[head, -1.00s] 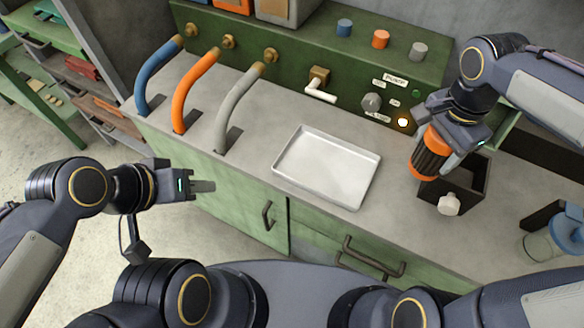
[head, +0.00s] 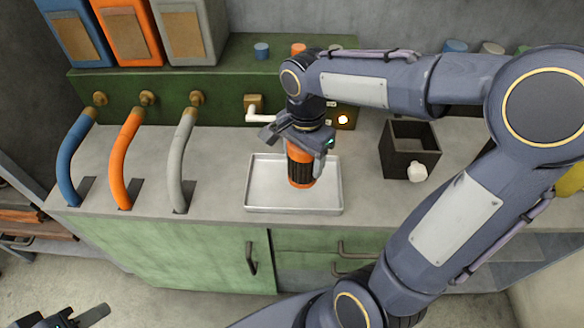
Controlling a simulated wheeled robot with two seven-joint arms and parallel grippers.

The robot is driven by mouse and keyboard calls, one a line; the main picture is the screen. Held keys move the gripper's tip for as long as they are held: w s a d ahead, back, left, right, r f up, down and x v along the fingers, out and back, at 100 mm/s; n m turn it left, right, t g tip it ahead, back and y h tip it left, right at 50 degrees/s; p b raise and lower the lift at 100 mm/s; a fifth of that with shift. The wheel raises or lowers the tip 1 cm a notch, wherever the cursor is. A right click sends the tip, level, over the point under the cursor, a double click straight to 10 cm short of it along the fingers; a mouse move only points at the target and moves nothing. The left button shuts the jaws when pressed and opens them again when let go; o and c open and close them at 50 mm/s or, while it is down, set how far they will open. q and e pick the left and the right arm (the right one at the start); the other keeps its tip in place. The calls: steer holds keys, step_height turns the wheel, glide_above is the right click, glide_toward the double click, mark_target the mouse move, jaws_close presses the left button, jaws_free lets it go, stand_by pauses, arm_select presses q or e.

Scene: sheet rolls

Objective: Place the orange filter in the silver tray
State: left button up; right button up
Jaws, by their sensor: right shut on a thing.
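The orange filter (head: 300,166), a cylinder with a black ribbed middle and orange ends, is upright in my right gripper (head: 301,142). My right gripper is shut on its top end. The filter is over the silver tray (head: 262,199), a shallow rectangular tray on the grey counter. Its lower end appears inside the tray outline; I cannot tell whether it touches the tray floor. My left gripper (head: 88,318) is low at the bottom left, away from the counter, partly cut off by the frame edge.
A dark open box (head: 410,150) with a white knob stands right of the tray. Blue (head: 68,160), orange (head: 119,160) and grey (head: 177,160) hoses curve down into the counter at left. A green panel (head: 170,95) with a tap stands behind.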

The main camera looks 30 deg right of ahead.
steer(key=shift+w+d+f, duration=0.1)
steer(key=shift+w+f, duration=0.6)
steer(key=shift+f, duration=0.75)
steer(key=shift+w+f, duration=0.75)
steer(key=shift+f, duration=0.65)
steer(key=shift+w+d+f, duration=0.1)
steer(key=shift+w+f, duration=0.6)
steer(key=shift+f, duration=0.75)
steer(key=shift+f, duration=0.1)
steer(key=o, duration=0.7)
steer(key=shift+f+b, duration=0.1)
steer(key=shift+b, duration=0.2)
steer(key=o, duration=0.5)
steer(key=shift+c, duration=0.2)
